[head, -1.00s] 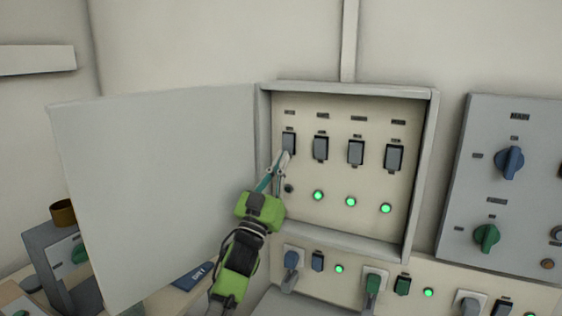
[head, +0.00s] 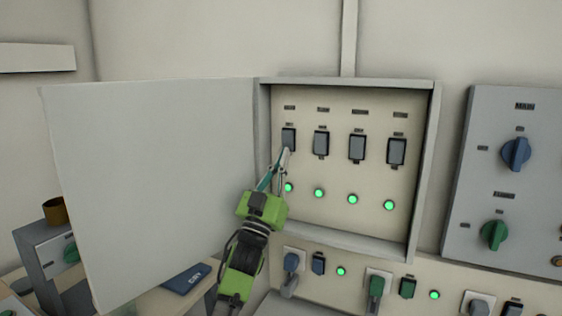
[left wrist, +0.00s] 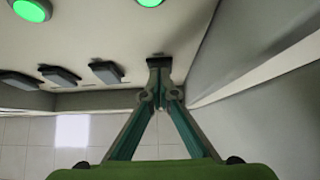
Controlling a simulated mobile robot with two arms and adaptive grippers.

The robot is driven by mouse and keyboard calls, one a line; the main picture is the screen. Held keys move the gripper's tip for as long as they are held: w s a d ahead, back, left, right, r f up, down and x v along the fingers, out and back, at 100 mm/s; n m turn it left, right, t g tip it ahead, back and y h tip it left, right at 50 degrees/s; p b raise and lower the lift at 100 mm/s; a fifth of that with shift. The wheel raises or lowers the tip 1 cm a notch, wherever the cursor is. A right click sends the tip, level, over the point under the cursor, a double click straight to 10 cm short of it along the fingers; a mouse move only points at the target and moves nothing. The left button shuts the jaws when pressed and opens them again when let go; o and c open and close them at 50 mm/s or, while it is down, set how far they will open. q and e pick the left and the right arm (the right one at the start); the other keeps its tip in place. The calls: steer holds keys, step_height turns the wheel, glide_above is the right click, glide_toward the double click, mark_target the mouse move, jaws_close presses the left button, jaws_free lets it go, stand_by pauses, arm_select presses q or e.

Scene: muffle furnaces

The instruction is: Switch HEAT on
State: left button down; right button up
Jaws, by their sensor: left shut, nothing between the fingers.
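The open wall cabinet holds a row of dark rocker switches. The leftmost switch (head: 289,137) has my left gripper (head: 284,154) at its lower part, with the fingertips shut and empty. In the left wrist view, the closed fingertips (left wrist: 160,92) meet at that switch (left wrist: 159,62), touching it or very close. The green lamp (head: 289,187) below the leftmost switch is lit. The labels above the switches are too small to read, so I cannot tell which one says HEAT. My right gripper is not in view.
The cabinet door (head: 150,190) stands open to the left, beside my left arm. The other switches (head: 357,147) and lit green lamps (head: 352,199) are to the right. A lower panel with plugs (head: 376,287) and a grey panel with a blue knob (head: 516,154) are nearby.

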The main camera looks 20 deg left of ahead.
arm_select(q)
steer(key=v, duration=1.1)
steer(key=shift+f, duration=0.45)
steer(key=shift+s, duration=0.1)
